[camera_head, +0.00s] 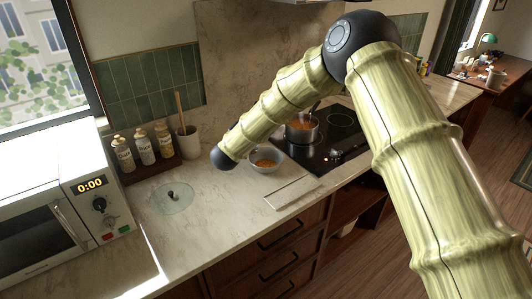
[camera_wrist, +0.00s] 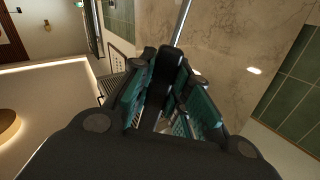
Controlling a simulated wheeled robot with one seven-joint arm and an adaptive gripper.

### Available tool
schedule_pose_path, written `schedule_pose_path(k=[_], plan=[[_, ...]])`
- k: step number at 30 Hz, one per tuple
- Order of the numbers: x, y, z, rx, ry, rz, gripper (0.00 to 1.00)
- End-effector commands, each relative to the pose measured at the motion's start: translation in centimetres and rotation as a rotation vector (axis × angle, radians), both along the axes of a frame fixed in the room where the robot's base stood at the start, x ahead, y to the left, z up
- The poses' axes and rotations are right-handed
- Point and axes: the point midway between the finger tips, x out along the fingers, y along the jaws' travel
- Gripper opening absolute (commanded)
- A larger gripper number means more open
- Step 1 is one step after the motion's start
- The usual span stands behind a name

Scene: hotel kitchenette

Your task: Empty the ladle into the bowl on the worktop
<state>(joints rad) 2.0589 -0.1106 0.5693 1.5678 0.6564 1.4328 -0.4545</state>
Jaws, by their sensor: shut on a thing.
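In the wrist view my gripper (camera_wrist: 168,62) is shut on a thin metal rod, the ladle's handle (camera_wrist: 184,18), which runs out of the top of the picture. The ladle's cup is not visible there. In the head view my forearm hides the gripper, and I cannot make out the ladle. The bowl (camera_head: 257,168) stands on the worktop (camera_head: 225,205), left of the hob, just right of my arm's dark wrist joint. A steel pot (camera_head: 302,138) with orange contents stands on the hob behind my forearm.
A glass lid (camera_head: 165,205) with a black knob lies left of the bowl. A pale flat board (camera_head: 292,193) lies in front of the bowl. Several bottles (camera_head: 143,147) and a utensil crock (camera_head: 189,147) stand at the back. A microwave (camera_head: 55,225) is at the left.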

Motion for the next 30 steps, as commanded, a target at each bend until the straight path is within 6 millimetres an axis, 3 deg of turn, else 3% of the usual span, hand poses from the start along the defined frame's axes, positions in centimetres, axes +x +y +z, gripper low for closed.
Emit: schedule_pose_path(k=[8, 17, 30], plan=[[1.1, 3.2, 1.5, -0.209, 0.076, 0.002, 0.0], [1.2, 3.1, 1.4, -0.212, 0.078, 0.0, 0.0], [1.2, 3.1, 4.5, -0.211, 0.077, 0.0, 0.0]])
